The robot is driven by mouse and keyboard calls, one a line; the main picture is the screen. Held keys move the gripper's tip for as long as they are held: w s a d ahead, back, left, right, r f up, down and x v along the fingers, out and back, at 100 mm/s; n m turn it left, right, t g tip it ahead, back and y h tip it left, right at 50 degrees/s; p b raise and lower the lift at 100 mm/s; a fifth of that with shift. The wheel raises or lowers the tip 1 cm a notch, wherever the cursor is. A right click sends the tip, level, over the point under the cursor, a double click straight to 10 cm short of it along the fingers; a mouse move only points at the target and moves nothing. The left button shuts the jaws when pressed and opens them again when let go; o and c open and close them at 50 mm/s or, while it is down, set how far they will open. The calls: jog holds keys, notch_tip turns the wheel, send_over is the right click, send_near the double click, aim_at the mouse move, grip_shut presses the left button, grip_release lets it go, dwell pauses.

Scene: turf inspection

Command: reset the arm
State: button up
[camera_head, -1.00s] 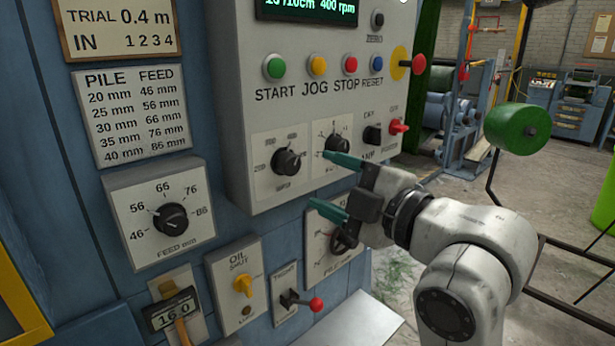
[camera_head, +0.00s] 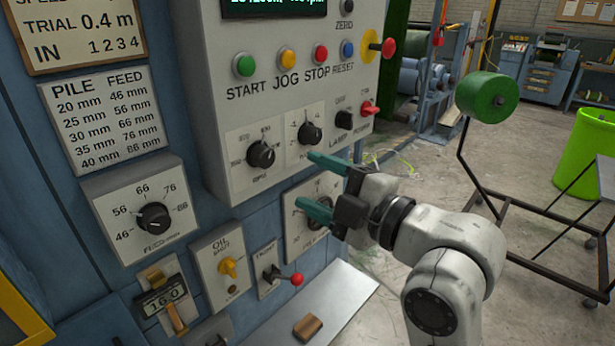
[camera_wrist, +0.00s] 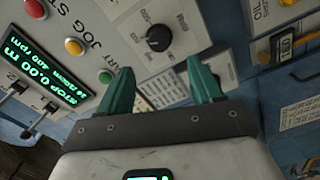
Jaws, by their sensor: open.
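My gripper (camera_head: 317,184) is open and empty, with two green fingers apart. In the head view it hangs in front of the lower right of the grey control panel (camera_head: 225,100), and its lower finger covers part of a dial plate (camera_head: 296,236). The wrist view shows the open fingers (camera_wrist: 159,88) with a black knob (camera_wrist: 159,38) beyond the gap between them. I cannot tell how far the fingers are from the panel face, and I see nothing held. My arm reaches in from the lower right.
A metal shelf (camera_head: 335,310) holds a brown block (camera_head: 307,327). A green roll (camera_head: 487,97) on a black frame and a green bin (camera_head: 585,150) stand right. Floor between is open.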

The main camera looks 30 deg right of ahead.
jog(key=s+f+m+g+h, duration=0.1)
jog(key=s+f+m+g, duration=0.25)
jog(key=f, duration=0.55)
jog(key=s+f+m+g+h, duration=0.1)
jog(key=s+f+m+g, duration=0.2)
jog(key=f, duration=0.6)
jog(key=s+f+m+g+h, duration=0.1)
jog(key=s+f+m+g, duration=0.2)
jog(key=f, duration=0.7)
jog(key=s+d+f+m+g+h, duration=0.1)
jog(key=s+d+f+m+g, duration=0.1)
jog(key=s+f, duration=0.4)
jog(key=s+d+f+m+g+h, duration=0.1)
jog(key=s+f+m+g, duration=0.3)
jog(key=s, duration=0.8)
notch_tip(320, 180, down, 3)
jog(key=shift+s+d+r+m+g+h, duration=0.1)
jog(key=shift+s+d+m+g+h, duration=0.3)
jog(key=shift+d+m, duration=0.65)
jog(key=shift+a, duration=0.2)
